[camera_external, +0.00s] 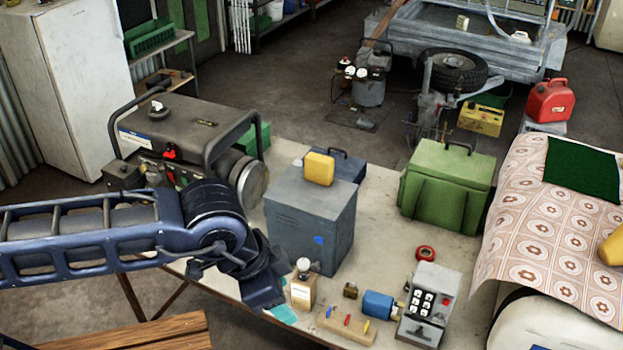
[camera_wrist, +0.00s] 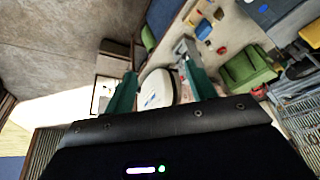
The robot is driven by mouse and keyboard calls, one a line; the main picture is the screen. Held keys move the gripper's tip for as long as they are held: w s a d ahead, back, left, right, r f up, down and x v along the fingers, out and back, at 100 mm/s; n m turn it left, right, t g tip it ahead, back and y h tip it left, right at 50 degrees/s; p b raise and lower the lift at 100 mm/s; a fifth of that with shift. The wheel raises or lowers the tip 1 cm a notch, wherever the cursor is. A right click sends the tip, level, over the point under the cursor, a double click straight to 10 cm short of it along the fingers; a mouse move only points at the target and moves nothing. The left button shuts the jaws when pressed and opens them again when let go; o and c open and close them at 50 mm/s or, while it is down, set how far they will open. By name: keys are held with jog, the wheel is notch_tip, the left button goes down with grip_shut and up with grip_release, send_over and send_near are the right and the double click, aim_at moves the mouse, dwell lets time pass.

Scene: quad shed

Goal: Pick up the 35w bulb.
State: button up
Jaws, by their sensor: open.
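A white round bulb (camera_external: 303,265) sits upright on top of a small beige box (camera_external: 303,292) near the front edge of the workbench. No 35w marking is readable on it. My gripper (camera_external: 291,298) is low beside this box, at its left, with a teal finger showing below the box. In the wrist view my gripper (camera_wrist: 160,62) has its two teal fingers spread apart with nothing held between them. I cannot make out the bulb in the wrist view. A white-topped piece (camera_external: 157,106) on the generator is too small to identify.
A grey-blue metal box (camera_external: 310,225) stands close behind the bulb, with a yellow item (camera_external: 319,168) on top. A wooden block (camera_external: 346,325), blue cylinder (camera_external: 378,304) and grey keypad unit (camera_external: 429,303) stand to the right. The generator (camera_external: 190,130) is at the back left.

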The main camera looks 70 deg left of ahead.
jog(key=w+a+r+m, duration=0.1)
jog(key=w+a, duration=0.2)
jog(key=w, duration=1.1)
jog(key=w+a+r+m, duration=0.1)
jog(key=w+a+r, duration=0.15)
jog(key=w, duration=1.15)
jog(key=w+a+f+m+h, duration=0.1)
jog(key=w+a+f, duration=0.2)
jog(key=w+a, duration=0.3)
jog(key=w+a+f+t+h, duration=0.1)
jog(key=w+a+f, duration=0.1)
jog(key=w+a, duration=0.45)
jog(key=w+a+f+m+h, duration=0.1)
jog(key=w+a+f, duration=0.25)
jog(key=w, duration=0.45)
notch_tip(320, 180, down, 31)
jog(key=x, duration=1.1)
jog(key=shift+a+f, duration=0.1)
jog(key=shift+f, duration=0.05)
jog(key=c, duration=1.1)
